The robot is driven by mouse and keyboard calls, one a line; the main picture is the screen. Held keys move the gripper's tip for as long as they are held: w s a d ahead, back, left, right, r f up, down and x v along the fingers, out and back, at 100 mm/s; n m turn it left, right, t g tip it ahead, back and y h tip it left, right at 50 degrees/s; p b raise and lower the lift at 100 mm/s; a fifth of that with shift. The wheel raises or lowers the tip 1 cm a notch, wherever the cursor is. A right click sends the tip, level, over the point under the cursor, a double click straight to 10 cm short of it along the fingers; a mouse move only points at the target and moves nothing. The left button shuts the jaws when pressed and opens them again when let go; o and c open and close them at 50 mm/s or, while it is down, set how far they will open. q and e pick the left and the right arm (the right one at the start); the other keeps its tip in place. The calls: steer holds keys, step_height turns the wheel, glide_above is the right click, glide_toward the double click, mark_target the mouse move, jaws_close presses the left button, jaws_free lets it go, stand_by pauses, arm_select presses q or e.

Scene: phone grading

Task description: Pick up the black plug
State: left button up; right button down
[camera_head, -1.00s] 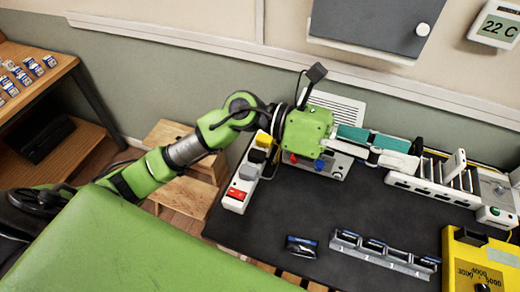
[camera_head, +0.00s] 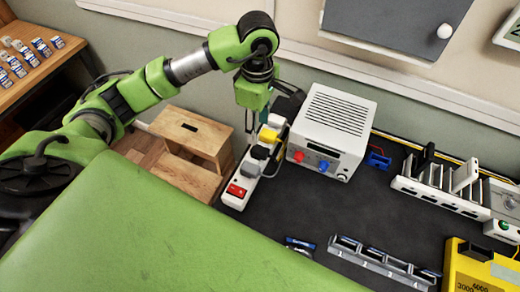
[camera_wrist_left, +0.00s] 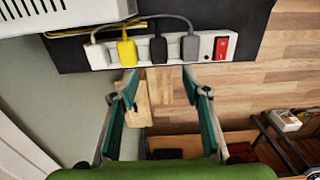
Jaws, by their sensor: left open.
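The black plug (camera_wrist_left: 158,50) sits in a white power strip (camera_wrist_left: 205,55) in the left wrist view, between a yellow plug (camera_wrist_left: 127,50) and a grey plug (camera_wrist_left: 190,47). In the head view the strip (camera_head: 233,200) lies along the left edge of the black table. My left gripper (camera_head: 256,130) points down behind the strip's row of plugs, near its far end. In the left wrist view its two green-padded fingers (camera_wrist_left: 160,88) are apart and empty, with the strip ahead of their tips. My right gripper is not in view.
A white power supply (camera_head: 328,135) stands close to the right of the strip. Cables loop behind the plugs. A wooden step stool (camera_head: 190,140) stands left of the table. A slotted rack (camera_head: 440,195) and a yellow multimeter (camera_head: 470,270) are farther right.

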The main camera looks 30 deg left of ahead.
arm_select(q)
glide_above(259, 149)
steer(key=f, duration=0.5)
steer(key=shift+s+p, duration=0.2)
steer(key=shift+p, duration=0.2)
step_height(259, 149, down, 5)
steer(key=shift+d+r+p, duration=0.15)
steer(key=shift+p, duration=1.1)
steer(key=shift+w+f, duration=0.1)
steer(key=shift+f, duration=0.2)
jaws_close()
